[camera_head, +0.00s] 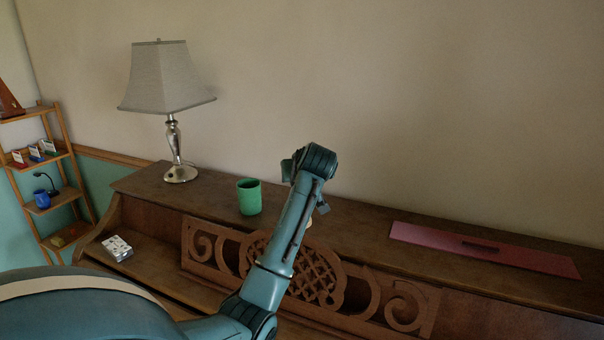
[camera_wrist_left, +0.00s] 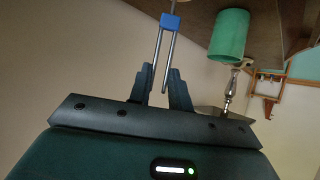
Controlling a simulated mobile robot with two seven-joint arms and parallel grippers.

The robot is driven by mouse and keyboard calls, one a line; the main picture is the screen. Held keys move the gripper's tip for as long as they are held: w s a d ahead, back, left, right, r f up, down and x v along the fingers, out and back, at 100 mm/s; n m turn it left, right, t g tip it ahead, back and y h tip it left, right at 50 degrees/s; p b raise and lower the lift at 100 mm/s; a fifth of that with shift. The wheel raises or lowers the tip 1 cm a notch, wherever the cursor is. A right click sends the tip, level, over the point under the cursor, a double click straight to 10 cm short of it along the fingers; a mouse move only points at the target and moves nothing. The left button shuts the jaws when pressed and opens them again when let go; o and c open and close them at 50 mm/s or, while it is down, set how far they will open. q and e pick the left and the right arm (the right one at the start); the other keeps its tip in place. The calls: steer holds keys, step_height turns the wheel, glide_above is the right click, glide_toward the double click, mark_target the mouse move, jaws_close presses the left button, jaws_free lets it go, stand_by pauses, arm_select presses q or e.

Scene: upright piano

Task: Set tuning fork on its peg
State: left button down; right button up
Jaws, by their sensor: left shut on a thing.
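The tuning fork shows in the left wrist view, with two thin grey prongs, a blue block (camera_wrist_left: 171,22) where they meet and a thin stem beyond it. My left gripper (camera_wrist_left: 164,82) is shut on the prong end. The stem points away from the gripper, toward the top edge of the picture. In the head view my left arm reaches over the piano's middle and hides the fork. I cannot make out the peg in either view. My right gripper is in neither view.
A green cup (camera_head: 249,197) stands on the piano top (camera_head: 365,222), left of my arm. A lamp (camera_head: 174,145) stands farther left. A flat red board (camera_head: 484,249) with a dark slot lies at right. A small patterned box (camera_head: 117,248) sits lower left. A shelf (camera_head: 45,160) stands far left.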

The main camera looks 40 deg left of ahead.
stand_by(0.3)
arm_select(q)
steer(key=shift+f, duration=0.75)
stand_by(0.4)
steer(key=c, duration=1.3)
jaws_free()
steer(key=shift+o, duration=0.5)
